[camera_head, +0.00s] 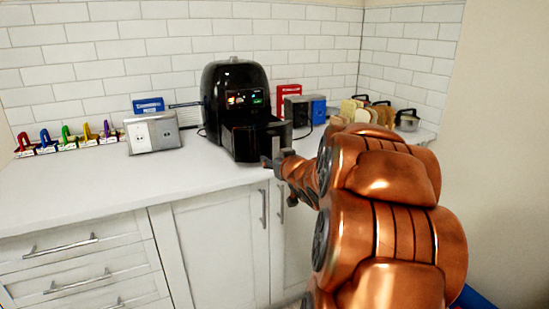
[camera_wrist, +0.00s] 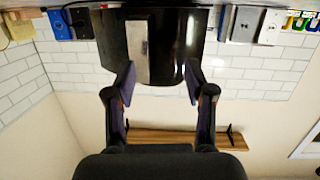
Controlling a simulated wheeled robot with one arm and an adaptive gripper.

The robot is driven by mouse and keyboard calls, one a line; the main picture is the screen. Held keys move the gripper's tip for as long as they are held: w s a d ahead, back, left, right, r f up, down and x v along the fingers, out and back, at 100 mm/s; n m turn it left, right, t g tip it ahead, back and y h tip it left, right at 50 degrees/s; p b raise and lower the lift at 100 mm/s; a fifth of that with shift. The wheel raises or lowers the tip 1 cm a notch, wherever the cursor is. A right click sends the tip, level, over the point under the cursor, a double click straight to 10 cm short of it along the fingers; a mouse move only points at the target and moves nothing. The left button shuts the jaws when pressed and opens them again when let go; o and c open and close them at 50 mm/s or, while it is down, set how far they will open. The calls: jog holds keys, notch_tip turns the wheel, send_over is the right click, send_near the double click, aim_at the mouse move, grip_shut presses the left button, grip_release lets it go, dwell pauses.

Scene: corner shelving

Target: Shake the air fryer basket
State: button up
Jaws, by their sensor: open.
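The black air fryer (camera_head: 234,88) stands upright on the white counter against the tiled wall, with lit marks on its front panel. Its black basket (camera_head: 246,143) juts forward below the panel; I cannot tell how far it is pulled out. My gripper (camera_head: 271,163) is in front of the basket, near its lower right side. In the wrist view, my gripper (camera_wrist: 160,84) is open, with nothing visible between its fingers. A dark front with a pale upright strip (camera_wrist: 137,46), possibly the handle, is beyond the fingertips. My arm hides part of the counter.
A silver toaster-like box (camera_head: 153,134) with a blue card behind it stands left of the fryer. A dark and blue box (camera_head: 306,110) and a rack of bread slices (camera_head: 362,113) stand right. Several coloured clips (camera_head: 68,138) line the far left. The left front counter is clear.

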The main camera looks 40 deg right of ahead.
aim_at(276, 146)
jog(key=shift+w+d+r+t+y+b, duration=0.2)
jog(key=shift+w+d+t+b, duration=0.4)
jog(key=shift+w+d, duration=0.95)
jog(key=shift+w+d+r+t+y+b, duration=0.15)
jog(key=shift+w+d+t+b, duration=0.2)
jog(key=shift+w+d+t, duration=0.8)
jog(key=shift+w+d+g, duration=0.25)
jog(key=shift+w+g, duration=0.1)
jog(key=shift+w, duration=0.1)
grip_shut()
